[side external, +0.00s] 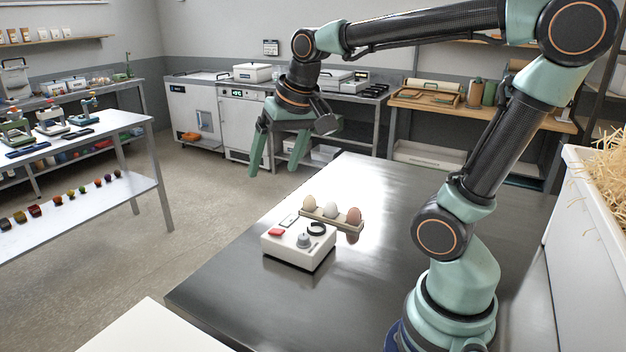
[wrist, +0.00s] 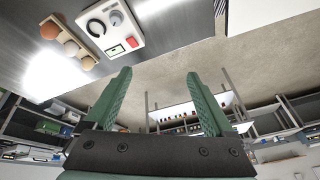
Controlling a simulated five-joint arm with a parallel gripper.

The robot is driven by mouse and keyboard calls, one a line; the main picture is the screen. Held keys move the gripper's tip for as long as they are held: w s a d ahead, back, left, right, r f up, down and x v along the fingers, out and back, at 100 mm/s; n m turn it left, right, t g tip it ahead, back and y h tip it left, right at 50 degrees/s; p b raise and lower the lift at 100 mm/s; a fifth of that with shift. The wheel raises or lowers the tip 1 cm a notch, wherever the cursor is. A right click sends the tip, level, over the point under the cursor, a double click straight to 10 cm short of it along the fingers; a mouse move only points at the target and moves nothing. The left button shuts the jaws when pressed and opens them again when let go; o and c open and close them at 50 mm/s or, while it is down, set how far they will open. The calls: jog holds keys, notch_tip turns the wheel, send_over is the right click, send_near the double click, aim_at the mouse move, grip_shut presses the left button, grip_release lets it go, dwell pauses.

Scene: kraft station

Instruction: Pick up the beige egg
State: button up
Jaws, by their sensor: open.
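The beige egg (side external: 309,203) sits at the left end of a small tan holder (side external: 343,223) on the dark metal table. A white egg (side external: 331,209) is beside it in the middle, and a brown egg (side external: 354,216) is at the right end. In the wrist view the beige egg (wrist: 87,63) is at the lower end of the row, left of the fingers. My gripper (side external: 274,171) is open and empty, above and to the left of the eggs in the side view. Both green fingers show in the wrist view (wrist: 160,88), with nothing between them.
A white box (side external: 292,256) with a red piece (side external: 276,232), a black ring (side external: 317,228) and a grey knob stands right beside the egg holder. The dark table (side external: 390,200) is clear around them. A white bin of straw (side external: 583,225) stands at the right.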

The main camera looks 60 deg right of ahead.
jog(key=w+d+m+g, duration=0.1)
jog(key=w+d+m, duration=0.5)
jog(key=d, duration=0.1)
jog(key=m+g, duration=0.3)
jog(key=m, duration=1.3)
send_over(310, 199)
jog(key=d, duration=0.1)
notch_tip(310, 199, down, 14)
jog(key=shift+y, duration=0.3)
jog(key=f, duration=1.2)
jog(key=shift+w, duration=0.3)
jog(key=shift+c, duration=0.3)
jog(key=c, duration=1)
